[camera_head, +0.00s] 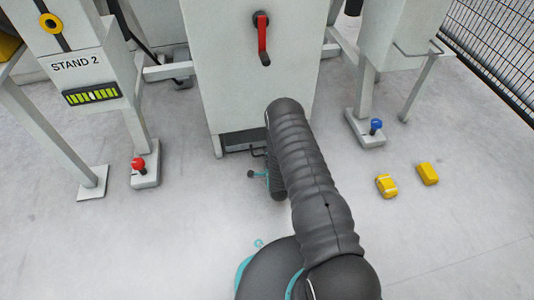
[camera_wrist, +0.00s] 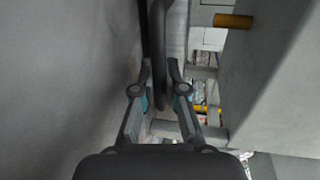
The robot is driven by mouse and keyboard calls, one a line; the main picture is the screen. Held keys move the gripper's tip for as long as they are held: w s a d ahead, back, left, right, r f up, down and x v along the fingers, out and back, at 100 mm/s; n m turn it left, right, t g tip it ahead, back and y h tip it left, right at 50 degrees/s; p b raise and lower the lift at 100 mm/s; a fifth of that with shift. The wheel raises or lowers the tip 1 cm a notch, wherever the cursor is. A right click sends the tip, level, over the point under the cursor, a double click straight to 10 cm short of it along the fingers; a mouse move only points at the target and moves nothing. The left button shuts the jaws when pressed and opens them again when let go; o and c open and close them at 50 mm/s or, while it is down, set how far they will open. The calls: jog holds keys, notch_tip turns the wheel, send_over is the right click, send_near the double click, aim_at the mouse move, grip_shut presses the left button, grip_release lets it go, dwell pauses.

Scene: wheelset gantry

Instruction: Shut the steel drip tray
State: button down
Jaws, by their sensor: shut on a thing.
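The steel drip tray (camera_head: 238,142) is a dark grey front low in the base of the tall pale cabinet. My arm hides its right part, and I cannot tell how far out it stands. A black bar handle (camera_head: 257,152) shows at its front. In the wrist view the black handle (camera_wrist: 157,45) runs down between the fingers of my gripper (camera_wrist: 161,75). The fingers are closed in around it. In the head view my gripper is low in front of the tray, mostly hidden by my arm.
The cabinet (camera_head: 240,75) carries a red lever (camera_head: 263,40). A red-knobbed pedestal (camera_head: 144,175) stands left and a blue-knobbed one (camera_head: 366,130) right. Two yellow blocks (camera_head: 386,186) (camera_head: 428,173) lie on the floor at right. A mesh fence (camera_head: 495,45) stands at the far right. The front floor is clear.

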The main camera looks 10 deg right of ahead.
jog(key=c, duration=1.2)
grip_release()
jog(key=shift+w, duration=0.15)
jog(key=v, duration=1.2)
